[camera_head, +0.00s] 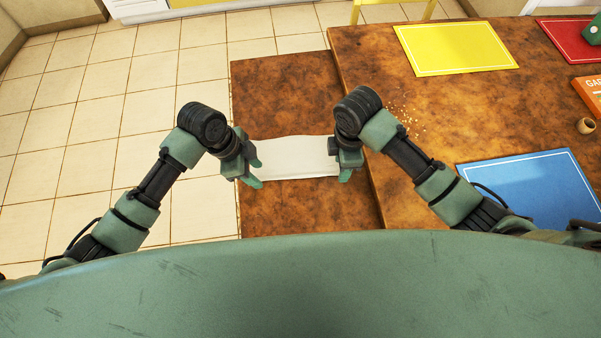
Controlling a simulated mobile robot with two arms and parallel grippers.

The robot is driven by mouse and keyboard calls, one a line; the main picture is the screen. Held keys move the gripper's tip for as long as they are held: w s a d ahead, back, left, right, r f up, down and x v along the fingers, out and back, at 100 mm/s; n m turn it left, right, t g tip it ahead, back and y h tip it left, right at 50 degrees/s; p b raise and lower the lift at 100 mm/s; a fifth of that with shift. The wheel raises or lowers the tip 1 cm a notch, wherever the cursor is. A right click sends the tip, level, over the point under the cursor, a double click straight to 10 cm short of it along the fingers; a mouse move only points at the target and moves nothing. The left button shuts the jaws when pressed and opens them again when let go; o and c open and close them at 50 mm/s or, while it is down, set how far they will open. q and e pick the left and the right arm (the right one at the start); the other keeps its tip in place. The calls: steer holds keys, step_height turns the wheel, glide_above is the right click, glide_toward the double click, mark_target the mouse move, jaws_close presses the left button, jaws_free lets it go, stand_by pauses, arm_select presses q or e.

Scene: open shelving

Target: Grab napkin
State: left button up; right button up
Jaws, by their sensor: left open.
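A white napkin (298,157) lies flat on a brown wooden surface, between my two grippers. My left gripper (256,172) is at the napkin's left end, with its green fingertips parted. It overlaps the napkin's left edge in the picture, and I cannot tell if it touches it. My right gripper (347,172) is at the napkin's right end and hides that edge. Its fingers are mostly hidden under its wrist, so its opening cannot be made out.
A larger wooden table (425,110) adjoins on the right, with crumbs (405,115) on it. It holds a yellow mat (455,47), a blue mat (530,188), a red mat (570,38), an orange box (590,92) and a small brown cup (585,126). Tiled floor (90,120) lies left.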

arm_select(q)
steer(key=shift+f, duration=0.35)
arm_select(e)
steer(key=shift+f, duration=0.35)
arm_select(q)
steer(key=shift+f+b, duration=0.45)
steer(key=shift+b, duration=0.05)
arm_select(e)
steer(key=shift+f, duration=0.45)
arm_select(q)
steer(key=shift+r, duration=0.1)
arm_select(e)
steer(key=shift+r, duration=0.15)
arm_select(q)
steer(key=shift+c, duration=0.2)
arm_select(e)
steer(key=shift+c, duration=0.2)
arm_select(q)
steer(key=shift+s, duration=0.1)
jaws_close()
arm_select(e)
steer(key=shift+s, duration=0.1)
jaws_close()
arm_select(q)
steer(key=shift+a, duration=0.1)
